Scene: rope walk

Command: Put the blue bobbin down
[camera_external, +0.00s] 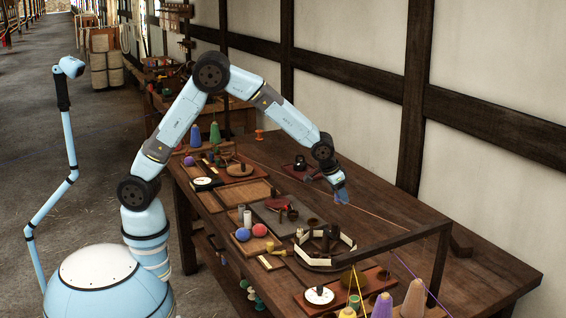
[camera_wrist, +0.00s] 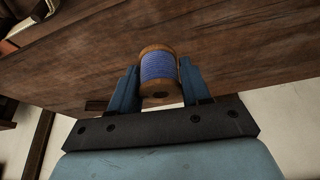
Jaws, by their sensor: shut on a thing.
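The blue bobbin (camera_wrist: 158,66) is a wooden spool wound with blue thread. It sits between the two blue fingers of my gripper (camera_wrist: 159,80) in the wrist view. My gripper is shut on it, with the spool's wooden ends showing. In the outside view my gripper (camera_external: 340,189) is over the far right part of the wooden workbench (camera_external: 410,238). The bobbin is too small to make out there, and I cannot tell how high it is above the wood.
Shallow trays, a blue ball (camera_external: 242,234), a red ball (camera_external: 259,230) and a round white-edged tray (camera_external: 298,238) crowd the bench's near side. A dark raised rail (camera_external: 400,238) and yarn cones (camera_external: 382,306) stand at front right. Bare wood lies right of my gripper, before the wall.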

